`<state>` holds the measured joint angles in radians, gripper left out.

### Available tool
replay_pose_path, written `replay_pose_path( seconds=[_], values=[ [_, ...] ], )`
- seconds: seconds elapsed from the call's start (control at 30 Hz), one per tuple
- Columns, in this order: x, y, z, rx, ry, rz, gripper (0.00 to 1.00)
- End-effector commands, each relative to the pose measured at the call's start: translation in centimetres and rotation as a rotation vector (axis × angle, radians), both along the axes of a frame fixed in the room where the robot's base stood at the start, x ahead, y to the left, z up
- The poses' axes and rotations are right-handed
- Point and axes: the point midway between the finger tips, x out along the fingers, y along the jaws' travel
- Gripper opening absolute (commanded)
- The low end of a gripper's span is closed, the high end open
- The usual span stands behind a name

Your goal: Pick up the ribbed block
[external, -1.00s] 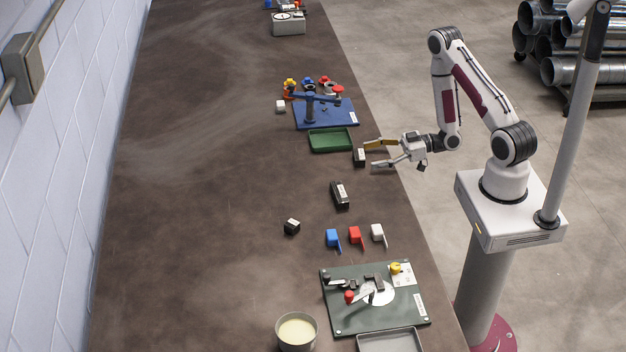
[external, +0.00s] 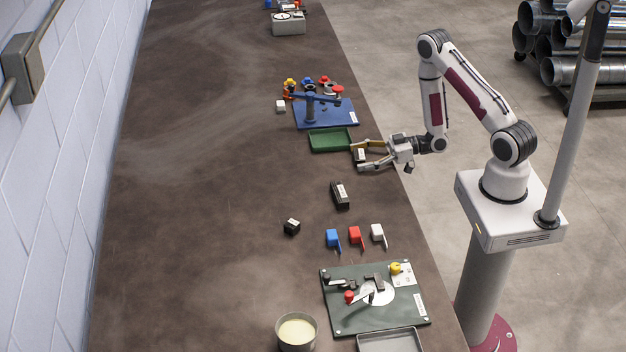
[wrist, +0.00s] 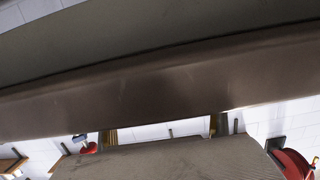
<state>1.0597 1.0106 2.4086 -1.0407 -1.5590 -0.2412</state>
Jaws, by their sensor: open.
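A small dark block with a white label (external: 360,155) stands near the table's right edge, beside the green tray, in the external view. A longer dark block with a white label (external: 340,195) lies farther down the table. At this size I cannot tell for certain which of the two is ribbed. My gripper (external: 357,157) is open, with one yellowish and one grey finger. Its fingers reach in from the right on either side of the small block. I cannot tell whether they touch it. Neither block can be made out in the wrist view.
The green tray (external: 331,140) is close to the fingertips, with a blue fixture board (external: 340,118) behind it. Blue (external: 333,238), red (external: 355,235) and white (external: 377,233) pieces lie nearer, before a dark green board (external: 340,319). The table's left side is mostly clear.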

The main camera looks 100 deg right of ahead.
Motion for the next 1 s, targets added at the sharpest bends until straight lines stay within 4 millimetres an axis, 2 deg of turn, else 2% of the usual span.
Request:
replay_pose_path(
  seconds=[0.17, 0.67, 0.8, 0.9, 1.0],
  values=[
    [0.61, -0.01, -0.08, -0.001, -0.001, -0.001, 0.70],
    [0.62, 0.00, -0.09, 0.000, 0.000, 0.000, 0.70],
    [0.62, 0.00, -0.09, 0.000, 0.000, 0.000, 0.37],
    [0.62, 0.01, -0.09, 0.000, 0.000, 0.000, 0.15],
    [0.63, 0.00, -0.03, -0.001, -0.002, 0.000, 0.15]
  ],
)
